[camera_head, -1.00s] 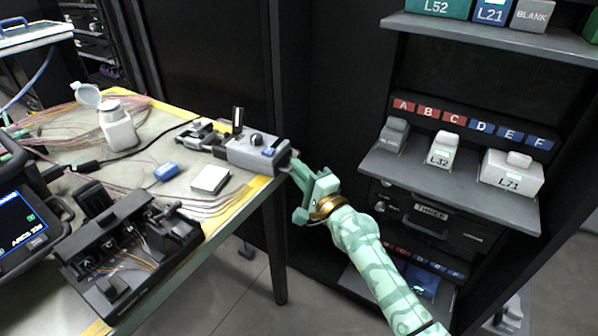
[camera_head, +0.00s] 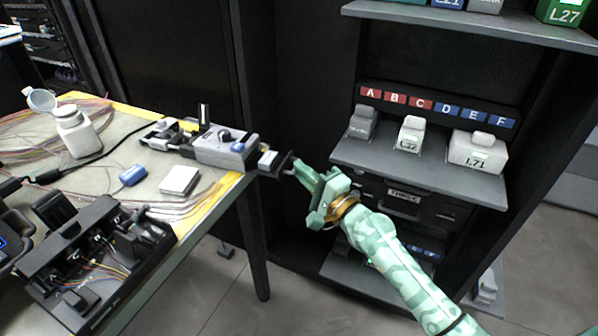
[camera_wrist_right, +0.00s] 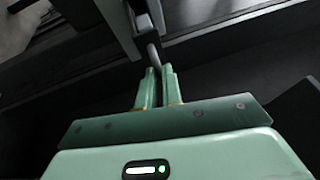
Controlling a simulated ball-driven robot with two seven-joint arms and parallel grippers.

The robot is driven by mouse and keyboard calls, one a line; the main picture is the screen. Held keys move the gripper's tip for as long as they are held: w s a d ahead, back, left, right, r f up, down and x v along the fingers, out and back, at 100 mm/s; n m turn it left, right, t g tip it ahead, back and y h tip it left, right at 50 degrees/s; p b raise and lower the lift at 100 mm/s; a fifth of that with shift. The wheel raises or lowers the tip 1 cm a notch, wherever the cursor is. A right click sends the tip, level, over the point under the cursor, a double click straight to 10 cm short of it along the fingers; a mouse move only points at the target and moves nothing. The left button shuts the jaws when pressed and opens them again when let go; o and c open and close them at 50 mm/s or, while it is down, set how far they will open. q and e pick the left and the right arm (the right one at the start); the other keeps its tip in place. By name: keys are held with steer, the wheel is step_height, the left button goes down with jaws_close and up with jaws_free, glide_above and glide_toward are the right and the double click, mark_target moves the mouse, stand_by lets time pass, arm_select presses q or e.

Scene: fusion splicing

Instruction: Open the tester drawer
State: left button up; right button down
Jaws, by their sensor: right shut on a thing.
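The grey tester (camera_head: 222,147) sits at the right corner of the table, with a black knob and a blue part on top. Its dark drawer (camera_head: 284,162) sticks out past the table edge, and a small pale block (camera_head: 268,157) is in it. My right gripper (camera_head: 292,167) is at the drawer's outer end, shut on its handle. In the right wrist view the two green fingers (camera_wrist_right: 158,82) close on a small grey handle (camera_wrist_right: 153,54). The drawer's inside is mostly too small to make out. My left gripper is not in view.
On the table are a white bottle (camera_head: 76,132), a blue block (camera_head: 133,175), a white square (camera_head: 179,180) and a black splice tray (camera_head: 95,265). Open floor lies between.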

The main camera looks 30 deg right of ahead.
steer(key=c, duration=1.6)
jaws_free()
steer(key=shift+f, duration=0.1)
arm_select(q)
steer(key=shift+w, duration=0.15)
arm_select(e)
steer(key=shift+o, duration=0.3)
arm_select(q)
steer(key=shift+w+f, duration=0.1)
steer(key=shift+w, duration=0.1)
arm_select(e)
steer(key=shift+s, duration=0.1)
